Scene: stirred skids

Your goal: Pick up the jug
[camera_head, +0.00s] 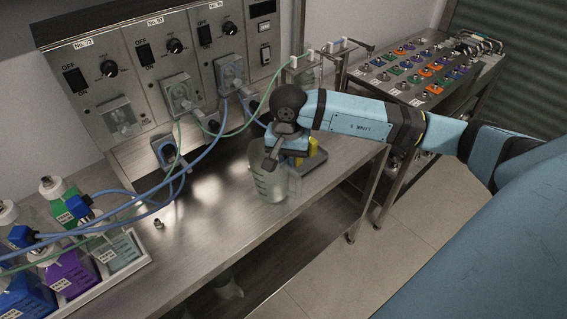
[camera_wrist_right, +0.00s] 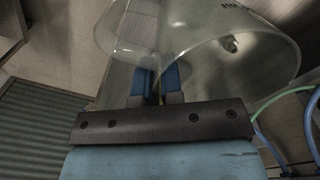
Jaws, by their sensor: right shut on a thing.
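The jug (camera_head: 272,186) is a clear, graduated vessel over the steel bench, below my right gripper (camera_head: 275,150) in the head view. In the right wrist view, the jug (camera_wrist_right: 215,45) fills the upper middle with its wide open rim. The blue fingers of my right gripper (camera_wrist_right: 157,88) are shut on the jug's near side. I cannot tell whether the jug's base touches the bench. My left gripper is in neither view.
A steel bench (camera_head: 215,215) runs beneath a pump panel (camera_head: 165,70) with blue and green tubing. A tray of coloured bottles (camera_head: 118,268) stands at the lower left. A rack of coloured caps (camera_head: 425,68) stands at the back right.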

